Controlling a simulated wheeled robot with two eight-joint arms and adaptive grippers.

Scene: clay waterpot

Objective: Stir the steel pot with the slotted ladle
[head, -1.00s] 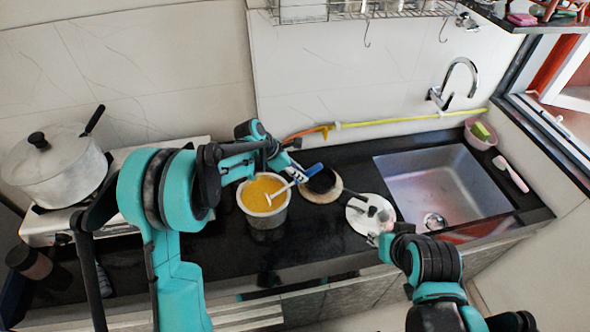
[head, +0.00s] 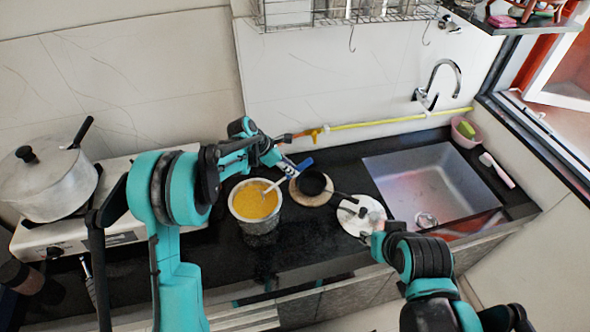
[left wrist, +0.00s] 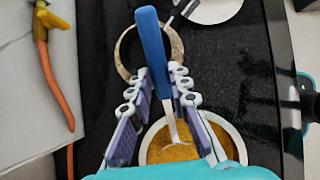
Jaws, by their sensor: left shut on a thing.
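The steel pot (head: 260,227) stands on the black counter and holds yellow-orange food. It also shows in the left wrist view (left wrist: 237,141), partly behind my fingers. The slotted ladle (head: 298,168) has a blue handle and a metal shaft that slants down into the food; its head is hidden. In the left wrist view the blue handle (left wrist: 153,50) lies between the fingers of my left gripper (left wrist: 156,78). My left gripper (head: 281,160) is shut on the ladle, above the pot's far right rim. My right gripper (head: 378,240) is by the white plate; its jaws are unclear.
A small dark pan (head: 314,182) sits on a round wooden board right of the pot. A white plate (head: 372,228) with a dark utensil lies farther right, before the sink (head: 432,190). A large lidded pot (head: 45,185) stands on the stove at left. A yellow-orange hose (head: 370,123) runs along the wall.

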